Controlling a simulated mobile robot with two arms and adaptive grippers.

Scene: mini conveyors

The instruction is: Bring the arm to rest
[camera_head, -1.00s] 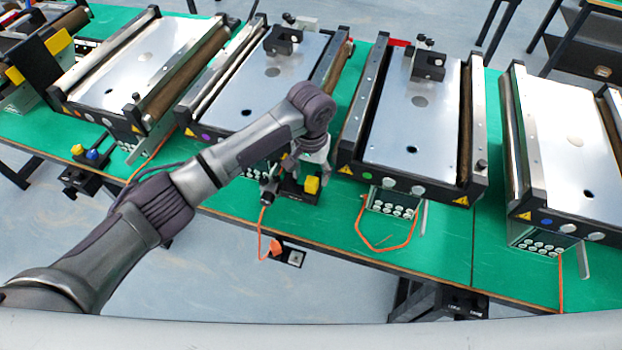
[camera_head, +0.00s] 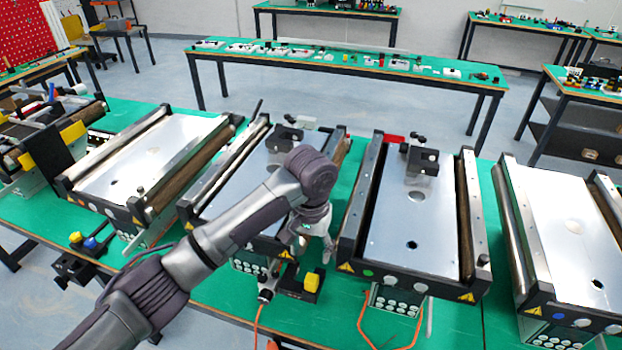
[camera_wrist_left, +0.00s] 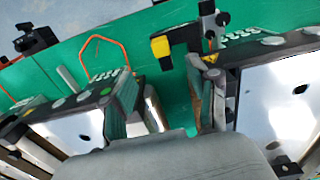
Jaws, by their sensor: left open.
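My left arm (camera_head: 235,228) comes in from the lower left of the head view, its wrist bent downward. My left gripper (camera_head: 316,246) points down over the front of the table, between the two middle conveyors. In the left wrist view its two fingers are spread apart and the gripper (camera_wrist_left: 160,100) is open. Nothing is held between them; green table top shows in the gap. My right gripper is not in view.
Mini conveyors (camera_head: 412,215) stand side by side on a green table (camera_head: 345,290). A yellow-and-black block (camera_head: 311,283) sits at the front edge near the gripper. Orange cables (camera_head: 363,320) lie in front. A second table (camera_head: 350,62) stands behind, across open floor.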

